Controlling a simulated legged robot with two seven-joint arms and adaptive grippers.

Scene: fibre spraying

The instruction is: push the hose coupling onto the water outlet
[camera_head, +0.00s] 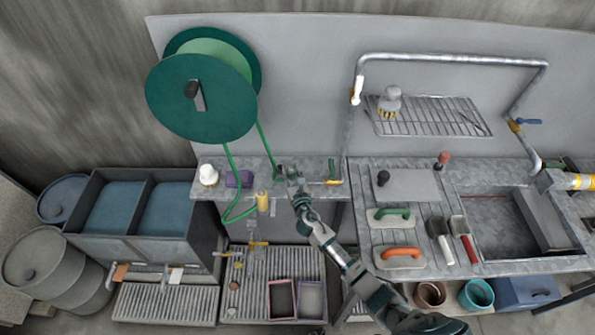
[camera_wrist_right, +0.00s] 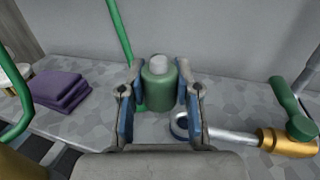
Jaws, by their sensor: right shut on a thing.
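My right gripper (camera_head: 293,183) is over the left shelf. In the right wrist view its fingers (camera_wrist_right: 158,100) are closed about a green hose coupling (camera_wrist_right: 158,88) with a pale grey tip, which stands upright between them. The water outlet (camera_wrist_right: 228,136) is a grey pipe coming in from the right, with a brass valve and green lever. Its ringed open end lies beside the right finger, below and right of the coupling. The coupling looks apart from it. The outlet also shows in the head view (camera_head: 332,182). My left gripper is not in view.
A green hose (camera_head: 264,140) runs down from the large reel (camera_head: 205,95). A purple folded cloth (camera_head: 239,179) and a white bottle (camera_head: 208,175) stand left on the shelf. A yellow fitting (camera_head: 262,201) hangs at the shelf edge. A worktop with floats and a sink (camera_head: 490,235) is right.

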